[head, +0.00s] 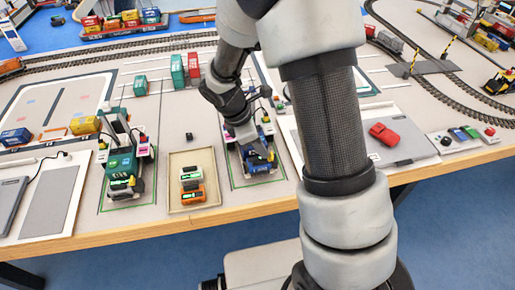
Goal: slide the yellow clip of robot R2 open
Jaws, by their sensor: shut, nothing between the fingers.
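My gripper (254,155) reaches down over the blue model robot (260,168) on the right-hand green-outlined pad and covers much of it. The gripper is shut and holds nothing. A small yellow patch shows at the fingertips, but I cannot tell whether it is the yellow clip or whether the fingers touch it. A green model robot (121,164) stands on the left-hand pad. No label naming R2 is legible at this size.
Red and green containers (178,72) stand behind. A red toy car (383,134) lies on a grey plate at right. My arm crosses the middle and hides part of the table.

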